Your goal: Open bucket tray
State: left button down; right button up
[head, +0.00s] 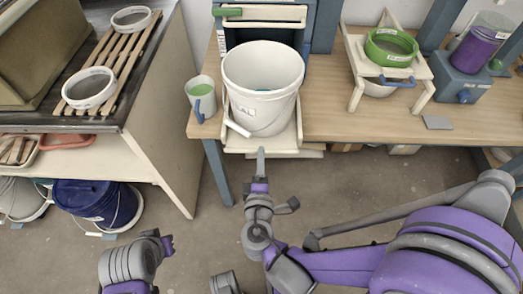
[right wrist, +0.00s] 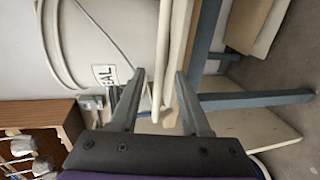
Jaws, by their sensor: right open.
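A white bucket (head: 262,85) with a label ending in "AL" stands on a cream tray (head: 285,140) that juts past the table's front edge. The bucket's side and label also show in the right wrist view (right wrist: 75,45). My right gripper (head: 261,155) is open just in front of the tray's front edge. In the right wrist view, a pale bar (right wrist: 157,90), which seems to be the tray's front part, lies between the two fingers, with gaps on both sides. My left arm shows at the lower left, but its fingers are not visible.
A cup (head: 201,95) stands left of the bucket. A blue rack (head: 322,25) is behind it. A stand with a green ring (head: 390,47) is to the right. A dark blue bucket (head: 95,205) sits under the left bench. The floor before the table is clear.

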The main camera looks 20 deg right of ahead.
jog(key=v, duration=0.6)
jog(key=shift+s, duration=0.35)
jog(key=shift+r, duration=0.1)
jog(key=s+d+m+g+p, duration=0.2)
jog(key=d+m+g+p, duration=0.45)
jog(key=d, duration=0.25)
jog(key=s+r+m+g+y+p, duration=0.3)
jog(key=r+m+y+p, duration=0.1)
jog(key=r+m, duration=0.3)
jog(key=shift+d+m, duration=0.15)
jog(key=shift+m, duration=0.5)
dwell(1.0)
